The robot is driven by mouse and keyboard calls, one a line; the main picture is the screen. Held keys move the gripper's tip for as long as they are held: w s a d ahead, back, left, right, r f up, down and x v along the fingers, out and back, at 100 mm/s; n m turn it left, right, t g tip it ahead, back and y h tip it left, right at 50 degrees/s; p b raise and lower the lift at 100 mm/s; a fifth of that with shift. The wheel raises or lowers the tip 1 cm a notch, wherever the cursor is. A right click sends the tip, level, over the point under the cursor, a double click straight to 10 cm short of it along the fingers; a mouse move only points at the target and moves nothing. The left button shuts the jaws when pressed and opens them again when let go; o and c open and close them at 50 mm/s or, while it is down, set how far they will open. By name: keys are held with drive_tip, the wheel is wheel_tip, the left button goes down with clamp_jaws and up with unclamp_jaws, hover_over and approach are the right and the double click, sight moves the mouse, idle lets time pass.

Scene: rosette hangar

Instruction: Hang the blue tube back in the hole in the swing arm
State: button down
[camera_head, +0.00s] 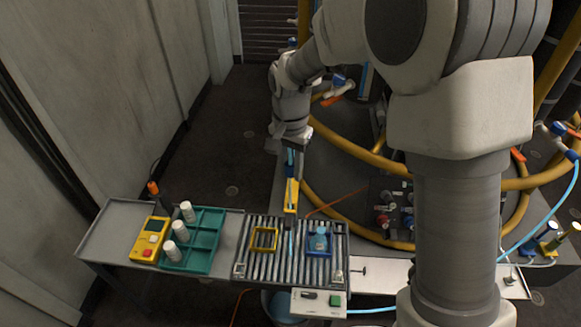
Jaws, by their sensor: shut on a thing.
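My gripper (291,204) points down above the roller conveyor, its fingers dark with yellow-orange near the tips. A swing arm with a blue cap and orange tip (338,88) is on the ring frame behind my gripper. Another, with a blue part (559,128), is at the right edge. I cannot make out a hole in either.
The roller conveyor (247,272) carries a yellow frame (264,239) and a blue tray (311,251) with a bottle. Left are a teal rack (205,243) with white bottles and a yellow handheld device (149,241). Large yellow rings (345,151) stand behind. A control box (319,302) is in front.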

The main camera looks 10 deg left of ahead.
drive_tip(key=shift+f, duration=0.15)
drive_tip(key=shift+f+b, duration=0.75)
drive_tip(key=shift+f, duration=0.2)
drive_tip(key=b, duration=0.3)
hover_over(290, 204)
drive_tip(key=shift+w+f, duration=0.2)
drive_tip(key=shift+f, duration=2.1)
drive_tip(key=shift+f+b, duration=1.65)
drive_tip(key=shift+f, duration=0.65)
